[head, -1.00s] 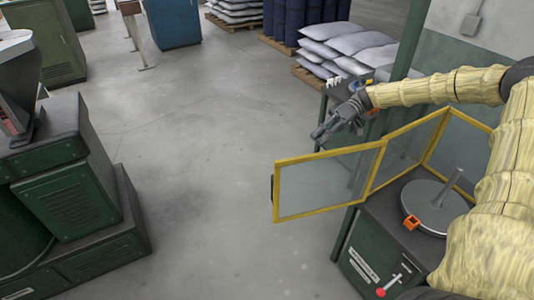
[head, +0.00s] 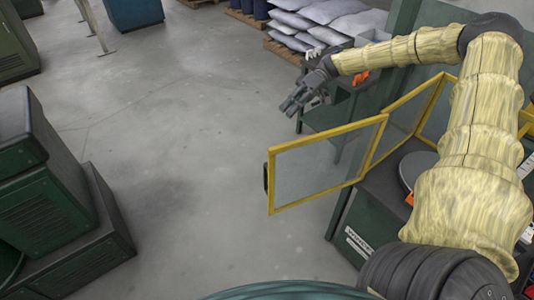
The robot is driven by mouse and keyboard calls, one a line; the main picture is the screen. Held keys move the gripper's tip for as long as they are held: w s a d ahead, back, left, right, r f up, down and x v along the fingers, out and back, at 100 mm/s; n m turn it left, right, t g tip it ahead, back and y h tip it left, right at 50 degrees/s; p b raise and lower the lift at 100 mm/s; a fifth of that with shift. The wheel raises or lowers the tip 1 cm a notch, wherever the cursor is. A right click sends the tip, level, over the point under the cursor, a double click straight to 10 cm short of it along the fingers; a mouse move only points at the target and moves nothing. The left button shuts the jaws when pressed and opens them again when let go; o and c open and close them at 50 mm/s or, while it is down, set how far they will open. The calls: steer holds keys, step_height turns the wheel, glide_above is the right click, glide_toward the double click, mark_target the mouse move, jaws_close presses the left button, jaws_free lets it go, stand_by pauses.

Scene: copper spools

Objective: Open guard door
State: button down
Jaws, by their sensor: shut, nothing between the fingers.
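The guard door (head: 318,166) is a clear panel in a yellow frame. It stands swung out to the left of the green machine (head: 352,228), over the floor, with a dark handle on its left edge. More yellow-framed clear panels (head: 408,112) continue to the right of it. My gripper (head: 287,107) is shut and empty, above and behind the door's top edge in the picture, apart from it. My arm hides much of the machine's right side and most of the round grey plate (head: 410,168).
A dark green bench (head: 335,113) stands behind the door. White sacks (head: 330,22) on a pallet lie at the back. Green machines (head: 45,190) stand at the left. The grey floor between is clear.

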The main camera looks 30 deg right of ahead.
steer(key=s+a+f+p, duration=0.3)
steer(key=s+a+f, duration=0.1)
steer(key=a+f, duration=0.5)
steer(key=shift+x, duration=1.2)
steer(key=shift+s+r, duration=0.1)
